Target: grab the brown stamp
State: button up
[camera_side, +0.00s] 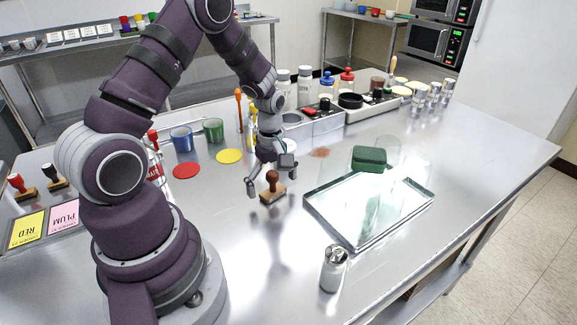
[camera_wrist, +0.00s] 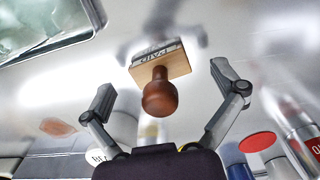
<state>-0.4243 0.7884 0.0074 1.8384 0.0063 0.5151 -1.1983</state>
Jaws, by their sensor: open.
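The brown stamp (camera_side: 272,188) has a round brown knob handle on a light wooden block and stands upright on the steel table. In the wrist view the brown stamp (camera_wrist: 160,90) is in the middle, its block edge bearing dark lettering. My gripper (camera_side: 268,188) is open above and around the stamp in the side view. In the wrist view the open fingers of my gripper (camera_wrist: 163,90) stand on the left and right of the knob, with clear gaps on both sides. Nothing is held.
A metal tray (camera_side: 340,237) with a green block (camera_side: 369,158) lies to the right. A silver can (camera_side: 333,268) stands in front. Red (camera_side: 187,170) and yellow (camera_side: 229,156) discs lie left. Two more stamps, red (camera_side: 20,186) and black (camera_side: 53,177), stand far left.

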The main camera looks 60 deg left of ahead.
jog(key=c, duration=1.6)
jog(key=shift+o, duration=0.2)
